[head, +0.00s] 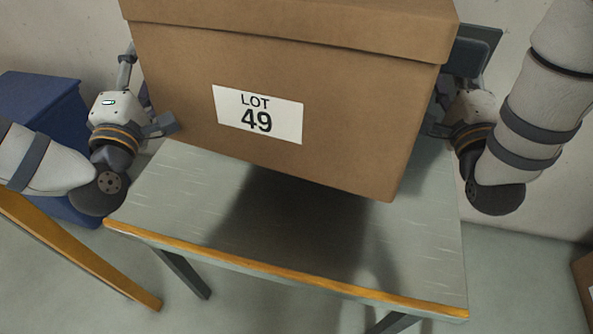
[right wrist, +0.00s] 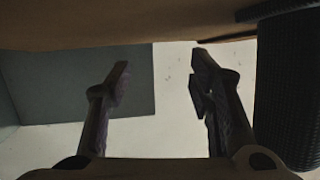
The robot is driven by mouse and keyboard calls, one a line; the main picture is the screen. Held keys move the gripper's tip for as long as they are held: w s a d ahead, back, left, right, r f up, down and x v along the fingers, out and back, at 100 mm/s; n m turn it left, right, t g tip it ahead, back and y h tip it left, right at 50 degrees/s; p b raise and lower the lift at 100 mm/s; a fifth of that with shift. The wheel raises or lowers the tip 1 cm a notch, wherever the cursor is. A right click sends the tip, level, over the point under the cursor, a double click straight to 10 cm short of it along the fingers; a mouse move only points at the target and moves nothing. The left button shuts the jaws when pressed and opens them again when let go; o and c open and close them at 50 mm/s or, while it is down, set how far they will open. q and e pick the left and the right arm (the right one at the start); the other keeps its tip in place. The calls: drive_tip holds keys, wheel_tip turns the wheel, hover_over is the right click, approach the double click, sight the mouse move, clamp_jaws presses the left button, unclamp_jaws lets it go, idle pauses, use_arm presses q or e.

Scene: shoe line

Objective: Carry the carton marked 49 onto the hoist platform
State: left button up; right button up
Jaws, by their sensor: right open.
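The brown lidded carton (head: 330,110) has a white label reading LOT 49. It hangs between my two arms, slanting down to the right in the head view, apparently above a grey table, with its shadow below. My left gripper (head: 165,126) is beside its left side; its finger opening is unclear. My right gripper (head: 440,128) is at the right side, partly hidden by the carton. In the right wrist view the right gripper (right wrist: 160,82) has its fingers apart with nothing between them, and a brown surface, likely the carton (right wrist: 130,22), crosses the top. I cannot identify a hoist platform.
The grey table (head: 175,200) with an orange front edge stands under the carton. A blue bin (head: 45,100) is at the left, and another orange edge (head: 80,250) is at lower left. A brown box (head: 584,275) shows at the right edge. Bare floor lies in front.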

use_arm(q)
wheel_tip(320, 180, down, 12)
drive_tip(key=d+g+b, duration=0.1)
drive_tip(key=b, duration=0.3)
drive_tip(key=shift+s+r+g+h+b, duration=0.15)
drive_tip(key=shift+r+g+h+b, duration=0.15)
drive_tip(key=shift+h+b, duration=0.1)
drive_tip(key=o, duration=0.9)
drive_tip(key=shift+a, duration=0.5)
drive_tip(key=shift+c, duration=0.2)
use_arm(e)
wheel_tip(320, 180, down, 12)
drive_tip(key=g, duration=0.1)
drive_tip(key=shift+d+r+g+y, duration=0.15)
drive_tip(key=shift+d+g+y, duration=0.15)
drive_tip(key=shift+y, duration=0.1)
use_arm(q)
drive_tip(key=shift+a, duration=0.15)
use_arm(e)
drive_tip(key=o, duration=0.5)
drive_tip(key=shift+s+d, duration=0.1)
drive_tip(key=shift+d, duration=0.1)
drive_tip(key=o, duration=0.4)
drive_tip(key=shift+c, duration=0.2)
use_arm(q)
drive_tip(key=s, duration=1.2)
drive_tip(key=shift+f, duration=0.2)
